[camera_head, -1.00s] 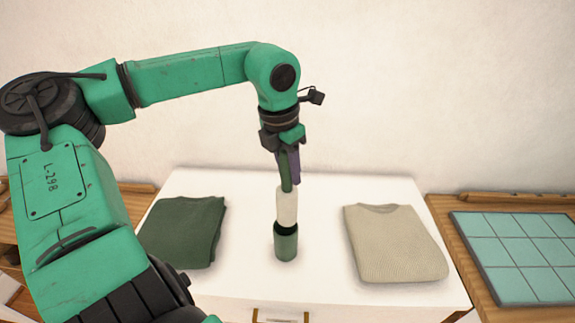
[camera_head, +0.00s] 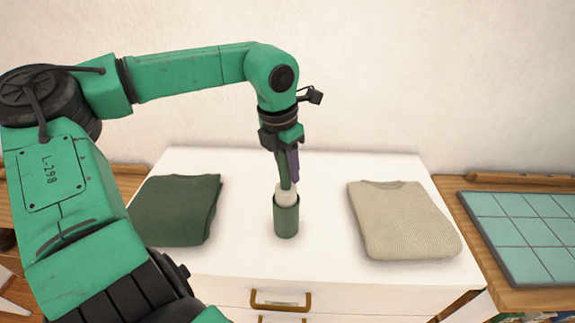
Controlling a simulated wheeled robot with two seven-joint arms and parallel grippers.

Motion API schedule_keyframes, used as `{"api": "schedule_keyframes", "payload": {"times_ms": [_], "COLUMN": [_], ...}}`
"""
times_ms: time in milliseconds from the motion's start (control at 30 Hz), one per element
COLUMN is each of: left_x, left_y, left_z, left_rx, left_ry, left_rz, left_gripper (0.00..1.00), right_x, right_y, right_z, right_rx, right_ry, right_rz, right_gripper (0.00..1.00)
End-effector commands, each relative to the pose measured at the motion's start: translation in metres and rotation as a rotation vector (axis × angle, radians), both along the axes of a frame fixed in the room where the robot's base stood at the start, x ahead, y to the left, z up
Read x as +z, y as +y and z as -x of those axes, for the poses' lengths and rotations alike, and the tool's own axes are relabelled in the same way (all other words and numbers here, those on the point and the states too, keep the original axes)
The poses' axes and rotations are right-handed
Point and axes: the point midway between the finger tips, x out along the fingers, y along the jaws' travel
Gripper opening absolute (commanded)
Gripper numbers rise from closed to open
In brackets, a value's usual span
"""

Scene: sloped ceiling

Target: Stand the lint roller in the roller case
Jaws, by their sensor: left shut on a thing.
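The lint roller (camera_head: 286,191) is upright, with its white roll partly down inside the roller case and only the roll's upper part showing above the rim. The roller case (camera_head: 286,219) is a green open-topped cylinder standing on the white dresser top. My left gripper (camera_head: 288,160) points down above the case and is shut on the roller's handle. The lower part of the roll is hidden inside the case. My right gripper is not in view.
A folded dark green sweater (camera_head: 177,211) lies left of the case, and a folded beige sweater (camera_head: 403,221) lies to its right. The white dresser (camera_head: 325,262) is clear around the case. A teal tiled board (camera_head: 525,235) lies on a wooden surface at right.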

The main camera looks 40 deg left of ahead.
Motion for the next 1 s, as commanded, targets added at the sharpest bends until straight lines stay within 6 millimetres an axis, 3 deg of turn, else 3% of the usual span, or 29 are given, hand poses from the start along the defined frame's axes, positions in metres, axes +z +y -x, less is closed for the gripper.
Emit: {"api": "schedule_keyframes", "payload": {"times_ms": [233, 267, 333, 367, 733, 867, 1000], "left_x": [-0.001, -0.001, -0.001, -0.001, 0.005, 0.028, 0.07], "left_y": [0.0, 0.0, 0.0, 0.0, 0.0, 0.001, 0.002], "left_z": [0.0, 0.0, 0.0, 0.0, 0.0, 0.004, 0.01], "left_rx": [0.0, 0.0, 0.0, 0.0, 0.0, 0.0, 0.003], "left_ry": [-0.001, -0.001, -0.001, -0.001, -0.003, -0.007, -0.007], "left_rz": [0.0, 0.0, 0.0, 0.0, -0.002, -0.002, -0.005], "left_gripper": [0.0, 0.42, 0.69, 0.73, 0.73, 0.73, 0.73], "right_x": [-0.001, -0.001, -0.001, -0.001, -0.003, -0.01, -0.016], "right_y": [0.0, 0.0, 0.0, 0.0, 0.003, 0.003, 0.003], "right_z": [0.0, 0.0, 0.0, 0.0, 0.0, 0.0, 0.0], "right_rx": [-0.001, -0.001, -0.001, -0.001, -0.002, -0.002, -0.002], "right_ry": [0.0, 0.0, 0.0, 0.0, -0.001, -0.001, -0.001], "right_rz": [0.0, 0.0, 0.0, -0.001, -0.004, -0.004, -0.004], "right_gripper": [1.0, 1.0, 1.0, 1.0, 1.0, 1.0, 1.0]}}
